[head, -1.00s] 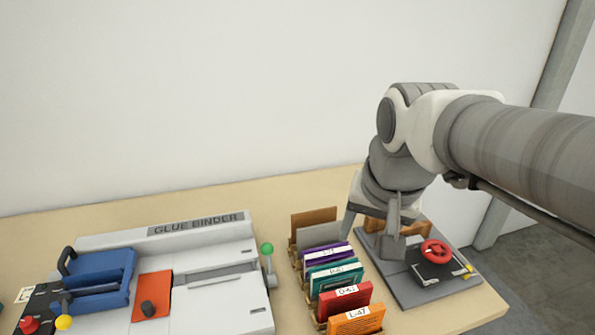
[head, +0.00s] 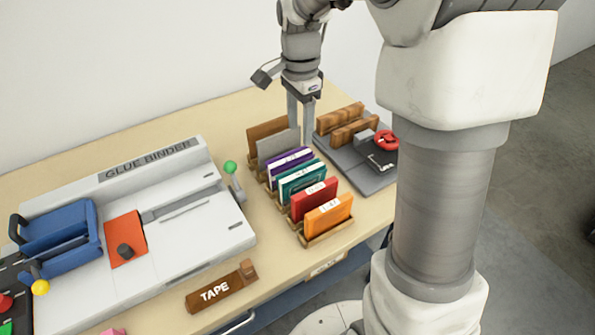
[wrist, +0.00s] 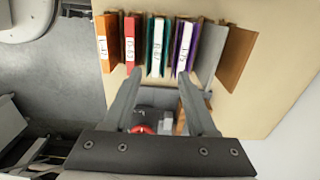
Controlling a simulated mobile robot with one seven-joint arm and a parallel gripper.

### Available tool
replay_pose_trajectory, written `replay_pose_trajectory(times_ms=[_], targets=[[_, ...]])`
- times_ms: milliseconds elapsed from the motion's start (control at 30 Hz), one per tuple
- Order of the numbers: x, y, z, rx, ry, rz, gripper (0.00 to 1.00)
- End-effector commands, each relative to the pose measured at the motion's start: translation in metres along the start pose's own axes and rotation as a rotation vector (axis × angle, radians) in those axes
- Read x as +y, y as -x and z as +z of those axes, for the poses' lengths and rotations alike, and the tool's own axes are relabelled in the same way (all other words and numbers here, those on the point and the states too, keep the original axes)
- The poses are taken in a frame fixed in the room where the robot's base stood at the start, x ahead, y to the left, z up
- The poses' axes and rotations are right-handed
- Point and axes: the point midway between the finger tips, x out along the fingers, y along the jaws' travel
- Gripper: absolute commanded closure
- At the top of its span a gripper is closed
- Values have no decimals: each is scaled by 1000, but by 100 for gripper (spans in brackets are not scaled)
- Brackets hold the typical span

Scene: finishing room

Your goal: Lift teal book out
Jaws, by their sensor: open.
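The teal book (head: 300,182) stands in the wooden rack, between the purple book (head: 287,165) and the red book (head: 312,198). Its white label shows; its lower part is hidden by its neighbours. In the wrist view the teal book (wrist: 150,42) is upright in the row, just beyond the fingertips. My gripper (head: 301,136) points down near the far end of the rack, by the grey panel. Its fingers are apart and empty; in the wrist view my gripper (wrist: 160,76) spans the teal and purple books' side of the row, not around any book.
An orange book (head: 330,215) is at the rack's near end. The press with a red wheel (head: 386,141) stands to the right. The glue binder (head: 150,215) with a green-knobbed lever (head: 231,170) is close on the left. A tape block (head: 220,288) lies in front.

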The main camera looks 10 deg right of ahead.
Motion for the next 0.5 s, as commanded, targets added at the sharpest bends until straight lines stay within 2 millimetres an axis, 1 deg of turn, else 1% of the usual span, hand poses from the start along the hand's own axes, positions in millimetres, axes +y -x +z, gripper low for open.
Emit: replay_pose_trajectory(times_ms=[33,300,400,500], targets=[[1,-14,0,-2,0,6,43],[1,-71,0,-1,3,3,43],[1,-86,0,0,3,2,43],[1,-93,0,0,3,0,43]])
